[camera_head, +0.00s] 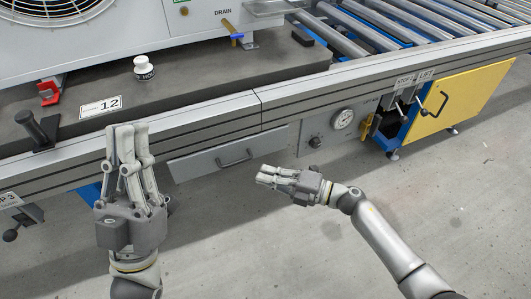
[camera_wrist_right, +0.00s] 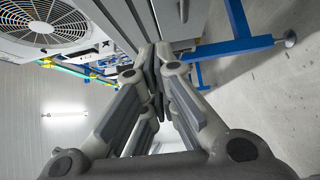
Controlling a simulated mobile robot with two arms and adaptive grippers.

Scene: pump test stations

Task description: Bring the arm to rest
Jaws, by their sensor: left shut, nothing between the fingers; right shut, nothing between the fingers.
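My left gripper (camera_head: 133,134) is at the left of the head view, fingers pointing up the picture. It is shut and empty, in front of the bench's front rail. Neither gripper is seen touching anything.
The bench (camera_head: 190,95) carries a white unit (camera_head: 140,32), a white-topped knob (camera_head: 144,68), a card marked 12 (camera_head: 101,107) and a red clip (camera_head: 48,93). A drawer (camera_head: 228,158), gauge (camera_head: 343,118) and yellow panel (camera_head: 462,100) line its front. The floor (camera_head: 440,205) at right is clear.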

